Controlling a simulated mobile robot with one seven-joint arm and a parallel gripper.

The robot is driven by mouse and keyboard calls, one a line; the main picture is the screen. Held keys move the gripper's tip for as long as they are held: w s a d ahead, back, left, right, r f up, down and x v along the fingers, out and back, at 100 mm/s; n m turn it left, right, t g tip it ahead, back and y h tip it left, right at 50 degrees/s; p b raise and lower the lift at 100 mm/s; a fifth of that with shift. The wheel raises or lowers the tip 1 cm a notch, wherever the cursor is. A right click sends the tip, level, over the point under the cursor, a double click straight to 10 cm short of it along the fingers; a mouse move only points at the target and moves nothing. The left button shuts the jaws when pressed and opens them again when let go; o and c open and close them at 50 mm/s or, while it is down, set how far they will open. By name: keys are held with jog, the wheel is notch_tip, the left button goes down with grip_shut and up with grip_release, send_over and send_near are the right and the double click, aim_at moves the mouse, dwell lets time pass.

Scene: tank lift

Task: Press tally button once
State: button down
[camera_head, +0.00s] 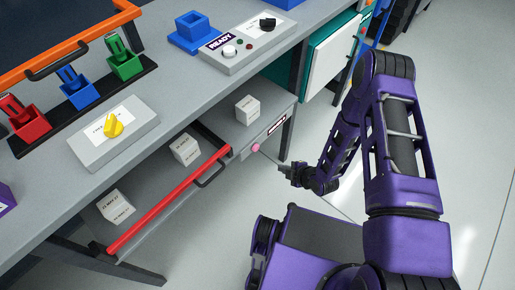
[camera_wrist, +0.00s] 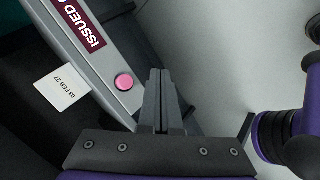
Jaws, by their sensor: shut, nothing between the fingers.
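A pink round button (camera_head: 256,147) sits on the grey end panel of the lower shelf, beside a dark label. In the wrist view the pink button (camera_wrist: 124,82) stands out on the grey bar, near a maroon label (camera_wrist: 84,22) that reads "ISSUED", its end cut off. My gripper (camera_head: 283,167) is shut and empty, to the lower right of the button in the head view. In the wrist view my gripper's fingertips (camera_wrist: 160,74) lie just right of the button. A gap shows between them there; whether they touch in depth is hard to tell.
A red rail (camera_head: 170,200) with a black handle runs along the shelf front, with white labelled boxes (camera_head: 247,109) behind it. Above is a grey bench with a yellow knob box (camera_head: 113,126) and a control box (camera_head: 238,47) marked "READY". Open floor lies right.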

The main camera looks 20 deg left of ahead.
aim_at(256, 148)
jog(key=w+a+b, duration=0.1)
jog(key=w+a, duration=0.2)
jog(key=a, duration=0.5)
jog(key=shift+w+b, duration=0.2)
jog(key=shift+b, duration=0.1)
jog(key=shift+a, duration=0.1)
dwell(1.8)
jog(key=shift+w+a+b, duration=0.2)
jog(key=shift+a+b, duration=0.15)
jog(key=shift+w+a+b, duration=0.15)
jog(key=shift+a+b, duration=0.15)
jog(key=shift+a, duration=0.2)
dwell(0.8)
jog(key=shift+d, duration=0.1)
jog(key=shift+s+d, duration=0.35)
jog(key=shift+d, duration=0.45)
